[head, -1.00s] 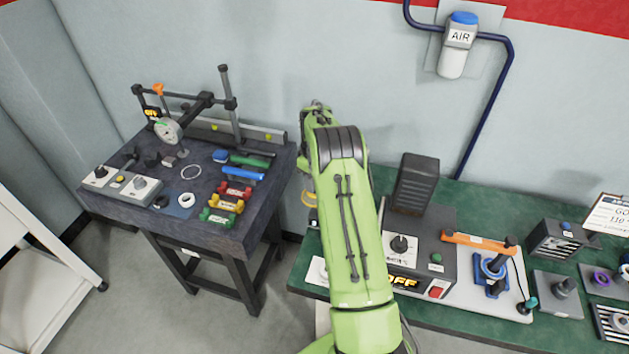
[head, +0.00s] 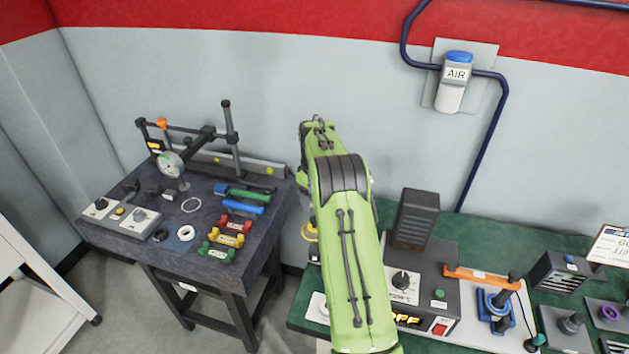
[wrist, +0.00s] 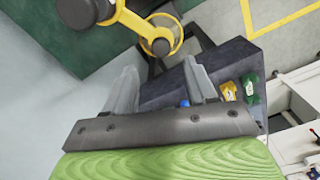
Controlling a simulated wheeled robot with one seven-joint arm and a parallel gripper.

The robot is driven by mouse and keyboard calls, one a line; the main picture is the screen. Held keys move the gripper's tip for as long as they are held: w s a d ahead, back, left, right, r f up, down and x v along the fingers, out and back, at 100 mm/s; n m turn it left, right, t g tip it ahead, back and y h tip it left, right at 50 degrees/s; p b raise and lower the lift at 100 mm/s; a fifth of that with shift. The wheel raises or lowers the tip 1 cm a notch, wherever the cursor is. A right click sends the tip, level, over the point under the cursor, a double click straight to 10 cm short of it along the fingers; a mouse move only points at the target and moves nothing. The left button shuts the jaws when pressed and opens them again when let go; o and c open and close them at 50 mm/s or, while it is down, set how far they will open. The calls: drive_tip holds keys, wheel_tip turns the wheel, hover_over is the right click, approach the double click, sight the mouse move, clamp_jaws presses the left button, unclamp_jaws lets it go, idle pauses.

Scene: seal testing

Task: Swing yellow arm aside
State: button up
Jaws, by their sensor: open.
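The yellow arm (wrist: 131,22) shows at the top of the wrist view, with a dark round knob at its left end and another at its right end. A yellow ring shows beside its right end. In the head view only a small yellow part (head: 309,232) shows at the left edge of my green arm; the rest is hidden behind it. My gripper (wrist: 163,82) is open and empty in the wrist view. The yellow arm lies beyond the fingertips, apart from them in the picture. In the head view my gripper is hidden behind my arm.
The green bench (head: 300,309) holds a control box (head: 425,284) reading OFF, a dark upright block (head: 412,219) and an orange bar (head: 482,277). A dark table (head: 205,268) with a dial gauge (head: 171,165) stands left. A gap separates the tables. A wall is behind.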

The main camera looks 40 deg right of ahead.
wheel_tip(320, 180, up, 9)
drive_tip(key=p, duration=0.1)
drive_tip(key=shift+r, duration=0.2)
